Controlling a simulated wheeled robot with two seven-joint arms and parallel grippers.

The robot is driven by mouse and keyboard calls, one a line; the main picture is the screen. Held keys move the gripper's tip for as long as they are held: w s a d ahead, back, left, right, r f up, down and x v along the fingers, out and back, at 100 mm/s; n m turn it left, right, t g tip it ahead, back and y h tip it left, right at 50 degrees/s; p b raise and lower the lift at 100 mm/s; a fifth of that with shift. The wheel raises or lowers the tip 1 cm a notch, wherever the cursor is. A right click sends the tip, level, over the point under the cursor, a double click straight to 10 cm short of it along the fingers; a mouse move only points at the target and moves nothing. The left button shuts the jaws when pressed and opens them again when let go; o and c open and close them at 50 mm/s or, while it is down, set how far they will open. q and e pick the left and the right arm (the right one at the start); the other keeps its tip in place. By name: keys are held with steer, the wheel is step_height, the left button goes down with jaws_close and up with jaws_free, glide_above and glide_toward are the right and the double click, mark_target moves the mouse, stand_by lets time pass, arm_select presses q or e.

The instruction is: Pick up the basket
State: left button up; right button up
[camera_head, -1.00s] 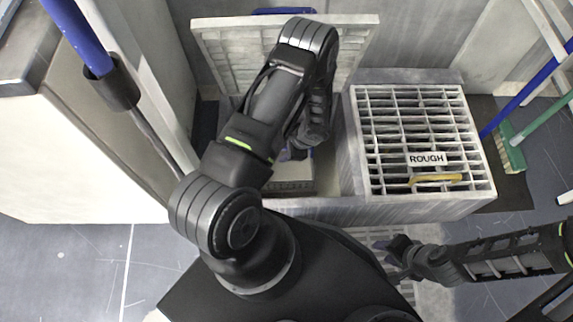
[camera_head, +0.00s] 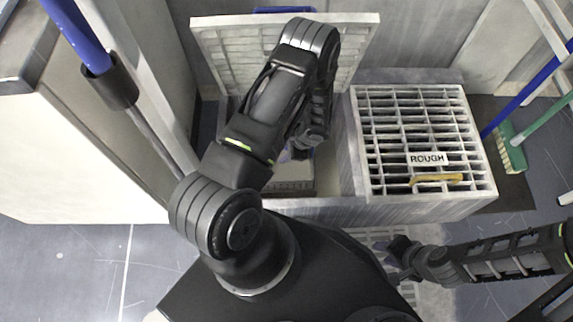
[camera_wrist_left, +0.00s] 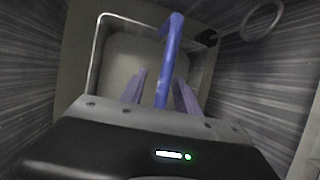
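The basket (camera_wrist_left: 125,58) is in the wrist view, a pale container with a metal wire rim and a blue handle (camera_wrist_left: 165,70). It sits low inside the open left compartment. In the head view, only a pale part of the basket (camera_head: 292,186) shows below my left gripper (camera_head: 296,154); my arm hides the rest. In the wrist view, the two bluish fingers of my left gripper (camera_wrist_left: 160,95) are apart, with the blue handle between them. Contact with the handle cannot be told. My right gripper (camera_head: 396,254) is at the lower right, away from the basket; its fingers are unclear.
A raised slatted lid (camera_head: 225,50) stands behind the open compartment. A shut slatted lid marked ROUGH (camera_head: 400,125) with a yellow handle (camera_head: 436,179) covers the right compartment. Compartment walls (camera_wrist_left: 250,80) stand close around my left gripper. A brush (camera_head: 512,150) leans at the right.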

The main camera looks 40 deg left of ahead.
stand_by(0.4)
arm_select(q)
jaws_close()
stand_by(1.3)
